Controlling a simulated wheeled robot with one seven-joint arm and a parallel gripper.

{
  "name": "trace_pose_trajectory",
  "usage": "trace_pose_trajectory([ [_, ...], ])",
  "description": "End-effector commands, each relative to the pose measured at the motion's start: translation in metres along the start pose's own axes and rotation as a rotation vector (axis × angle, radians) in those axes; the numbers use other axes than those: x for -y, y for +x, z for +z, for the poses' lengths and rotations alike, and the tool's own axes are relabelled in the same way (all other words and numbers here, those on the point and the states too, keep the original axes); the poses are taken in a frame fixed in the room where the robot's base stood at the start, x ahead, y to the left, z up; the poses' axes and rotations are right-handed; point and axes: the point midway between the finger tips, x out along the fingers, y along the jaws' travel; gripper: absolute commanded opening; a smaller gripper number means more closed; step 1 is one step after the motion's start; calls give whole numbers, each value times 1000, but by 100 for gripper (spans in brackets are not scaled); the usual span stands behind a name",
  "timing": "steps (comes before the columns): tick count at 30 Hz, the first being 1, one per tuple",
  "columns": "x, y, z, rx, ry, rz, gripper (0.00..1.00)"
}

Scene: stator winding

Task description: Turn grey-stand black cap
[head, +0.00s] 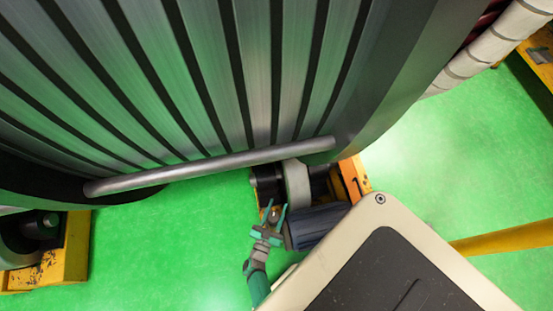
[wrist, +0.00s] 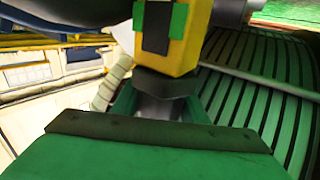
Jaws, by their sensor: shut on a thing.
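My gripper (head: 273,217) is low in the middle of the head view, its two green fingers on either side of a small dark cap (head: 275,215). In the wrist view, my gripper (wrist: 160,105) has its fingers shut on the black cap (wrist: 165,83), which sits against the end of a yellow block (wrist: 188,50). The fingers and palm hide the cap's lower part. The stand (head: 297,184) beside it in the head view has a grey roller and an orange-yellow base. I cannot tell how far the cap is turned.
The large ribbed stator (head: 200,70) fills the top of the head view, with a grey bar (head: 215,168) across its lower edge. A dark cylinder (head: 317,224) lies close right of my gripper. Another yellow stand (head: 70,250) is at left. Green floor (head: 170,255) is clear between.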

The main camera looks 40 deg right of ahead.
Motion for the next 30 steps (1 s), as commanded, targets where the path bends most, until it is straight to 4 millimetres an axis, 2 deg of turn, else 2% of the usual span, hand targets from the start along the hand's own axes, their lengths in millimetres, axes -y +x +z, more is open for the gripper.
trace_pose_trajectory([
  [7,1,-1,-1,-2,0,-2,17],
  [8,1,-1,-1,-2,0,-2,44],
  [9,1,-1,-1,-2,0,-2,54],
  [10,1,-1,-1,-2,0,-2,58],
  [21,0,-5,0,0,0,-2,58],
  [26,0,-26,0,1,0,-1,58],
  [30,0,-53,1,2,0,-2,58],
])
